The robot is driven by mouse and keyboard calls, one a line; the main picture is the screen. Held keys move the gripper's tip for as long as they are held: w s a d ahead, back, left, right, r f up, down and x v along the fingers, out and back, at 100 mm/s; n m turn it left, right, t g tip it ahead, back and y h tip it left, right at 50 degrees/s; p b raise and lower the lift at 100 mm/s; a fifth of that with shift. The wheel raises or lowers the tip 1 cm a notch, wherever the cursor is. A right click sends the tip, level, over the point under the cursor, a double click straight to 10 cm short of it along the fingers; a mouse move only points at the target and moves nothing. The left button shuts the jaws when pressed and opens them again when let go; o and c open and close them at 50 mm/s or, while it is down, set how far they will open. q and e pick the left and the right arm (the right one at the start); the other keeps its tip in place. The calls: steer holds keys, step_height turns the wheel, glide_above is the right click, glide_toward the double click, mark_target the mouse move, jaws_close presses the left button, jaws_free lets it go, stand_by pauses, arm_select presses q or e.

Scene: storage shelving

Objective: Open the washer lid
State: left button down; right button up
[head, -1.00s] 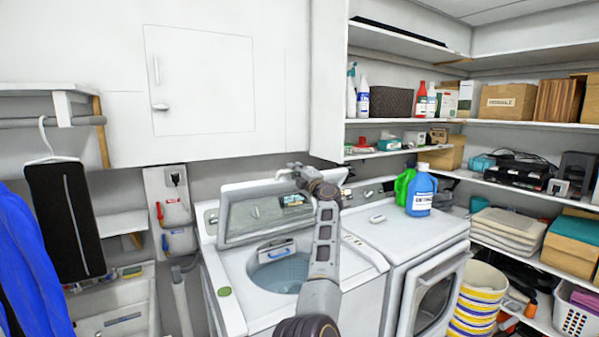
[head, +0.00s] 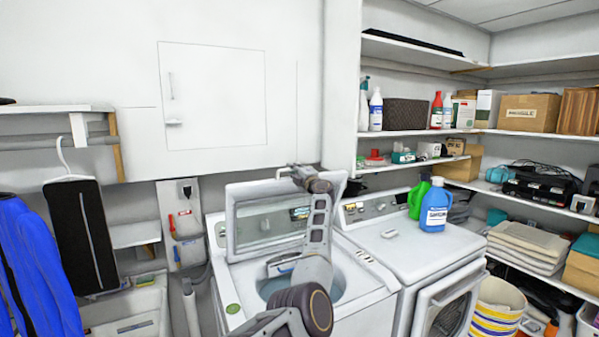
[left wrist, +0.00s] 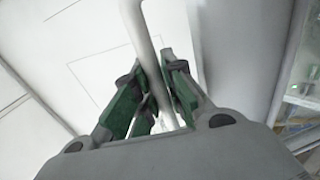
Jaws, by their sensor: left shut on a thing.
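The white top-loading washer (head: 362,298) stands in the middle of the head view with its lid (head: 235,228) raised and standing steeply. The lid has a framed window, and the round tub opening (head: 272,288) shows below it. My left gripper (head: 290,172) is at the lid's top edge. In the left wrist view the green-padded fingers (left wrist: 155,78) are closed on a thin white edge, which fits the lid's rim. My left arm hides part of the lid and the tub. My right gripper is in neither current view.
A front-loading dryer (head: 425,255) stands right of the washer, with blue (head: 435,208) and green (head: 417,198) bottles on top. A white wall cabinet (head: 212,100) hangs above the washer. Loaded shelves (head: 470,131) fill the right side. A blue garment (head: 30,265) hangs at left.

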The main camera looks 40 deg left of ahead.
arm_select(q)
steer(key=shift+p+x, duration=0.35)
steer(key=shift+x, duration=1.2)
steer(key=c, duration=1.8)
jaws_free()
steer(key=shift+r, duration=0.2)
steer(key=shift+o, duration=0.2)
steer(key=shift+d, duration=0.25)
steer(key=v, duration=1.1)
steer(key=shift+d, duration=0.25)
steer(key=shift+s+f, duration=0.1)
steer(key=shift+s, duration=0.1)
